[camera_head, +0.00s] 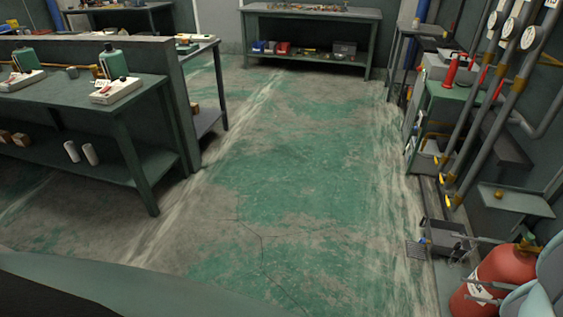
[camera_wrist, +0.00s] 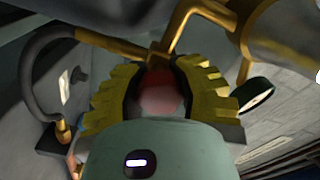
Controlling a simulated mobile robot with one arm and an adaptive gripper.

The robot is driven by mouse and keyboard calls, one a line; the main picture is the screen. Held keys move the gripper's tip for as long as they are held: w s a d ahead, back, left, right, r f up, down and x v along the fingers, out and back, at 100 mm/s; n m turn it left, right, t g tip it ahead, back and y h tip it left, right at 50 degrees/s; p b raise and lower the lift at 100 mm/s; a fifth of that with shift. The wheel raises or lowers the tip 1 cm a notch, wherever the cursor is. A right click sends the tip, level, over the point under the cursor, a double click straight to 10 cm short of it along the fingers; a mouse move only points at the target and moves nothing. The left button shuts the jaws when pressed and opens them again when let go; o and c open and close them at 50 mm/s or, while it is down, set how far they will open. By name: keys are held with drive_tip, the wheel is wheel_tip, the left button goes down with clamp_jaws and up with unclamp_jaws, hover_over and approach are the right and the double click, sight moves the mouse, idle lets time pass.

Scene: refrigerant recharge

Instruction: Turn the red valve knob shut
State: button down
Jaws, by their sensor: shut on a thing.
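In the wrist view, my gripper (camera_wrist: 159,72) has its ridged yellow fingers closed around the red valve knob (camera_wrist: 161,95). The knob looks blurred and sits between the dark inner pads; its sides are hidden by the fingers. A brass pipe fitting (camera_wrist: 165,52) rises just beyond the knob. In the head view, a red cylinder (camera_head: 497,276) with a pale label stands at the lower right, partly covered by my arm. The knob and my gripper cannot be made out there.
A curved dark hose (camera_wrist: 37,55) and a round black-rimmed part (camera_wrist: 252,94) flank the gripper. In the head view, pipes with gauges (camera_head: 529,38) line the right wall. A dark bin (camera_head: 446,237) stands beside the cylinder. The green floor (camera_head: 290,180) is clear.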

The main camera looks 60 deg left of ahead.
drive_tip(key=m+b, duration=0.2)
drive_tip(key=m, duration=0.2)
drive_tip(key=shift+d+m, duration=0.1)
drive_tip(key=shift+m, duration=0.3)
drive_tip(key=m+b, duration=0.1)
drive_tip(key=m, duration=0.3)
drive_tip(key=shift+r+m+b, duration=0.1)
drive_tip(key=shift+m+b, duration=0.2)
drive_tip(key=m, duration=0.3)
drive_tip(key=shift+s+r+m+b, duration=0.1)
drive_tip(key=shift+m+b, duration=0.2)
drive_tip(key=shift+b, duration=0.05)
drive_tip(key=shift+r+m, duration=0.15)
drive_tip(key=shift+m, duration=2.15)
drive_tip(key=shift+r, duration=0.1)
drive_tip(key=c, duration=1.3)
unclamp_jaws()
drive_tip(key=o, duration=0.4)
drive_tip(key=shift+f, duration=0.2)
drive_tip(key=shift+c, duration=0.2)
drive_tip(key=o, duration=0.4)
drive_tip(key=shift+f, duration=0.15)
drive_tip(key=shift+a, duration=0.3)
